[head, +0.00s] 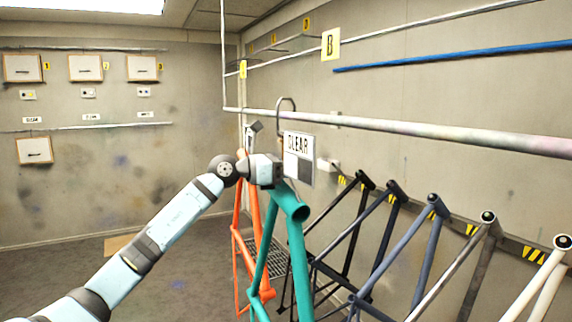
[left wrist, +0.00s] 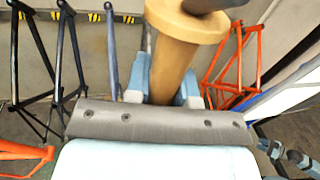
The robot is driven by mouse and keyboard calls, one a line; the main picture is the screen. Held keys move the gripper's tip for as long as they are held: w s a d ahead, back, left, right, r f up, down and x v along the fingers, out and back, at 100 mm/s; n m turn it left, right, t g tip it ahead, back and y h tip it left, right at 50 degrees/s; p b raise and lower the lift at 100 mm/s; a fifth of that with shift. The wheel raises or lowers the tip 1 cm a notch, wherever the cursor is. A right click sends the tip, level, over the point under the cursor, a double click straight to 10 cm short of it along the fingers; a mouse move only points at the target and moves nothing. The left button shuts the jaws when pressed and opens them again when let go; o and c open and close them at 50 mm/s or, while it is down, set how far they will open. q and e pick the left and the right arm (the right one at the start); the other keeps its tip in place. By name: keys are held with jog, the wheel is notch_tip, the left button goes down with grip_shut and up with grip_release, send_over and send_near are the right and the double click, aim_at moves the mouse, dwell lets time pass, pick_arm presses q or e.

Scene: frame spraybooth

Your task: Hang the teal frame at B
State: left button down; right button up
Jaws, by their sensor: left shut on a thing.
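The teal frame (head: 298,250) hangs upright just below my left gripper (head: 272,172) in the head view. The left gripper (left wrist: 163,88) is shut on a tan, collared grip (left wrist: 172,65) in the left wrist view; a dark rod rises from its collar. A grey hook (head: 287,99) curves above the gripper, overlapping the pale rail (head: 420,129); I cannot tell whether it rests on it. The teal frame is not visible in the wrist view, and its join to the grip is hidden. The yellow B plate (head: 330,44) is on the wall above the rail.
An orange frame (head: 240,265) stands behind the teal one. Several dark, blue, grey and cream frames (head: 430,235) lean along the right wall. A blue bar (head: 450,57) runs along the wall. The left floor (head: 60,270) is open.

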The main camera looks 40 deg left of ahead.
pick_arm(q)
jog(key=w+d+f+p, duration=0.1)
jog(key=w+d, duration=0.1)
jog(key=w, duration=0.4)
jog(key=w+d+f+p, duration=0.1)
jog(key=w+d+p, duration=0.1)
jog(key=w, duration=0.4)
jog(key=shift+d+f, duration=0.15)
jog(key=shift+f, duration=0.1)
dwell(1.2)
jog(key=shift+w, duration=0.1)
dwell(0.3)
